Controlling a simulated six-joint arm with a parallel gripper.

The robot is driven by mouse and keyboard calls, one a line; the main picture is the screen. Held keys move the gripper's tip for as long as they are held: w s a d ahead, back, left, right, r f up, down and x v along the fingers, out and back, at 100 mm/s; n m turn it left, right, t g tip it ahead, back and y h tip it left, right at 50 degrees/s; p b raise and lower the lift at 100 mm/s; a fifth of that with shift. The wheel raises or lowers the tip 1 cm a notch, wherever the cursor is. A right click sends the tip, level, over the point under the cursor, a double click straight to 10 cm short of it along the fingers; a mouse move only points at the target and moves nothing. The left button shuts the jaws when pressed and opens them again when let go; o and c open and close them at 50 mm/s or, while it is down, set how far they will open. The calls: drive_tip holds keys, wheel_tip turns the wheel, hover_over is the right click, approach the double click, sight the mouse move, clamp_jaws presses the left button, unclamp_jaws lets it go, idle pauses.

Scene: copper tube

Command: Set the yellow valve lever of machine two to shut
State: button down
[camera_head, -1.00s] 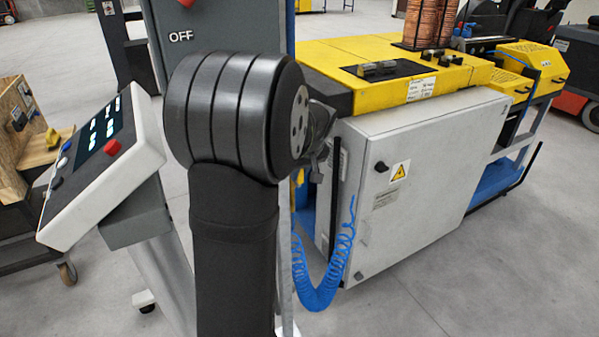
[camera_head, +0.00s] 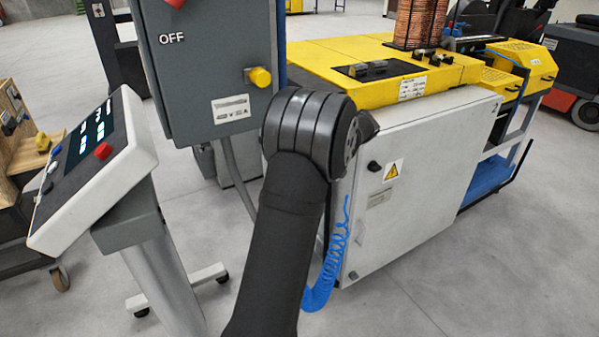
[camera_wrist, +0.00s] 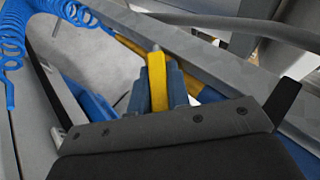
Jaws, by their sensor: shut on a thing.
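In the wrist view the yellow valve lever (camera_wrist: 157,80) stands up between the two blue-grey fingers of my gripper (camera_wrist: 158,88). The fingers are shut on it, and its pale tip sticks out beyond them. The lever's base and pivot are hidden behind the gripper. In the head view my black arm hides the lever and the gripper; they lie somewhere behind it, near the yellow-topped machine (camera_head: 330,50).
A grey cabinet (camera_head: 205,75) marked OFF, with a yellow knob (camera_head: 259,77), stands left of my arm. A tilted console (camera_head: 95,165) is at far left. A white cabinet door (camera_head: 420,180) is at right. A blue coiled hose (camera_head: 325,270) hangs close by.

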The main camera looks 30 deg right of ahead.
drive_tip(key=shift+d+f+m+t+y, duration=0.15)
drive_tip(key=shift+d+f+m+y, duration=0.25)
drive_tip(key=shift+y, duration=0.65)
drive_tip(key=shift+d+f+m+t+y, duration=0.2)
drive_tip(key=shift+f+y, duration=0.35)
drive_tip(key=shift+y, duration=0.55)
drive_tip(key=shift+d+f+m+t+y, duration=0.15)
drive_tip(key=shift+d+f+m+y, duration=0.25)
drive_tip(key=shift+y, duration=0.65)
drive_tip(key=shift+a+f, duration=0.1)
drive_tip(key=c, duration=1.4)
unclamp_jaws()
drive_tip(key=shift+o, duration=0.2)
